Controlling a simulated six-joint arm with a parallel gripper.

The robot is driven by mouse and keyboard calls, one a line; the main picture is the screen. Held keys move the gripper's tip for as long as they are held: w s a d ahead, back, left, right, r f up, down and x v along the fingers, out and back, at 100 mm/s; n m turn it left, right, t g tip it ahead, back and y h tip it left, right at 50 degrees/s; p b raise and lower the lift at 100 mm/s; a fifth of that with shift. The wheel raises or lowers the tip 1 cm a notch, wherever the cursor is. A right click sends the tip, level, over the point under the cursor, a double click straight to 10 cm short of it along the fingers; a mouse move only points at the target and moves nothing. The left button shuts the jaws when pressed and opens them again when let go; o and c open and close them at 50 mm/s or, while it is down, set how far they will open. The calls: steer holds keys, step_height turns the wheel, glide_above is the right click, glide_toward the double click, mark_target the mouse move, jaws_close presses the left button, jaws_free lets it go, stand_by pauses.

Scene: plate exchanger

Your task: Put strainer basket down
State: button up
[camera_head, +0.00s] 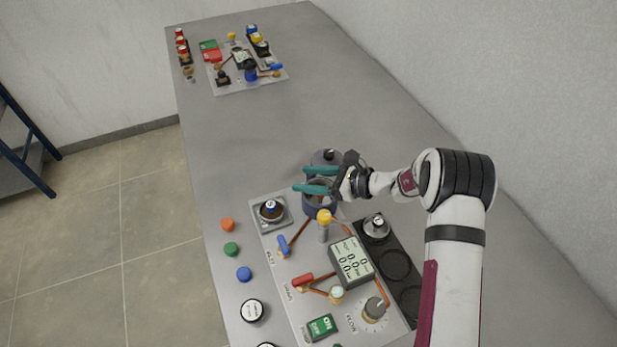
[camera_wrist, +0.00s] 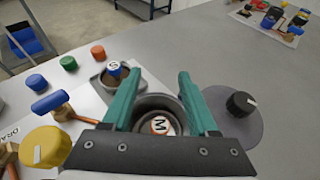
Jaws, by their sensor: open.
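A round part with a white top marked M (camera_wrist: 160,125), probably a strainer basket, sits inside a dark round pot (camera_wrist: 155,98) in the wrist view. The pot also shows under my gripper in the head view (camera_head: 318,207). My gripper (camera_head: 305,179) is open, its two teal fingers on either side of the M part; in the wrist view the gripper (camera_wrist: 157,77) shows a clear gap between them. I cannot tell whether a finger touches the pot. A part marked S (camera_head: 270,206) sits in a square holder, which also shows in the wrist view (camera_wrist: 101,82).
A grey disc with a black knob (camera_wrist: 241,104) lies beside the pot. A panel (camera_head: 290,263) with valves, gauge and display (camera_head: 352,262) lies in front. A black strip has empty round recesses (camera_head: 396,264). Coloured buttons line the left. Table beyond the pot is clear up to a second panel (camera_head: 260,85).

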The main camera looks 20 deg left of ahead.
steer(key=shift+r, duration=0.4)
steer(key=v, duration=1.2)
steer(key=s+d+r+n+g+h, duration=0.1)
steer(key=s+d+r+n+h, duration=0.15)
steer(key=s+r, duration=0.35)
steer(key=s+d+r+n+g+h, duration=0.15)
steer(key=s+r+n, duration=0.25)
steer(key=s, duration=0.5)
steer(key=s+d+n+t+h, duration=0.1)
steer(key=s+d+n+h, duration=0.2)
steer(key=s, duration=0.5)
steer(key=s+d+n+t+h, duration=0.1)
steer(key=s+d+n+h, duration=0.2)
steer(key=s+d, duration=0.4)
steer(key=shift+s+d+f+h, duration=0.25)
steer(key=shift+s+d+h, duration=0.15)
steer(key=shift+d+h, duration=0.4)
steer(key=shift+a, duration=0.1)
steer(key=shift+c, duration=0.2)
